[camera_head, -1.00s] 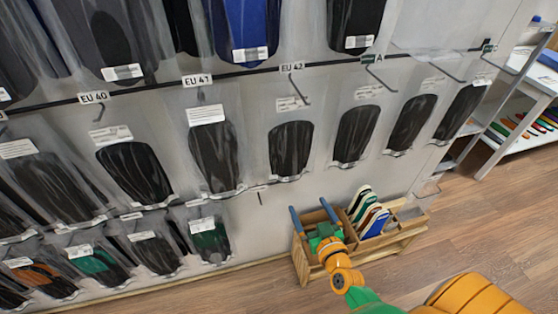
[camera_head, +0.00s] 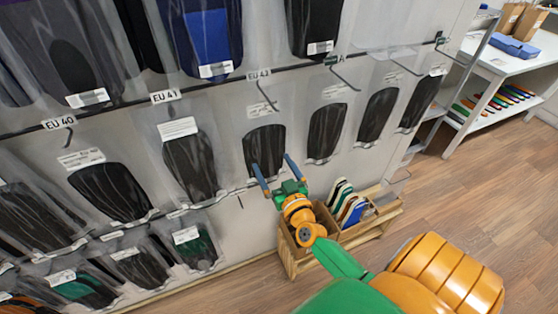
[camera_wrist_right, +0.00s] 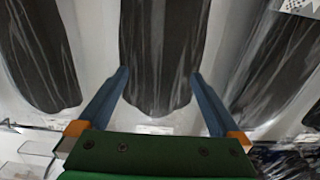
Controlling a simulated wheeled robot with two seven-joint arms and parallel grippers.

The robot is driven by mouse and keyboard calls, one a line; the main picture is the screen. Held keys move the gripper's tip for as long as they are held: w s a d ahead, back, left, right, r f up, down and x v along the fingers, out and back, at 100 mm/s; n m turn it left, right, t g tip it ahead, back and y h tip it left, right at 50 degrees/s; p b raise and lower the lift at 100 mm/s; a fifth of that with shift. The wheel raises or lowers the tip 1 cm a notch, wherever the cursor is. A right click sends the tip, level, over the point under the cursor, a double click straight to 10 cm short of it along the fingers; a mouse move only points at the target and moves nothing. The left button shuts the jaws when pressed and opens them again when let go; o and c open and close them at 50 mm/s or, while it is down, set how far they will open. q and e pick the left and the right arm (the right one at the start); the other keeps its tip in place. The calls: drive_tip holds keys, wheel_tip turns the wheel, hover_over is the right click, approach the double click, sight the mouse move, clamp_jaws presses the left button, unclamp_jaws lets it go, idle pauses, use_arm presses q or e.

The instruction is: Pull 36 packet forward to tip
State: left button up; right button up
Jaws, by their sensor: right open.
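Clear packets with dark insoles hang in rows on the wall rack. I cannot read a 36 label on any of them. My right gripper (camera_head: 271,162) is open, fingers pointing up toward the lower part of a packet (camera_head: 264,138) under the label that looks like EU 43 (camera_head: 258,75). In the right wrist view the open fingers (camera_wrist_right: 160,73) stand either side of that packet's dark insole (camera_wrist_right: 160,40). I cannot tell whether they touch it. My left gripper is not in view.
Other packets hang close on both sides, such as one at left (camera_head: 190,165) and one at right (camera_head: 327,130). Below is a wooden crate (camera_head: 386,213) with coloured insoles (camera_head: 350,207). A white shelf table (camera_head: 490,68) stands at far right. The wooden floor (camera_head: 450,200) is open.

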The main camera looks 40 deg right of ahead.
drive_tip(key=shift+x, duration=1.5)
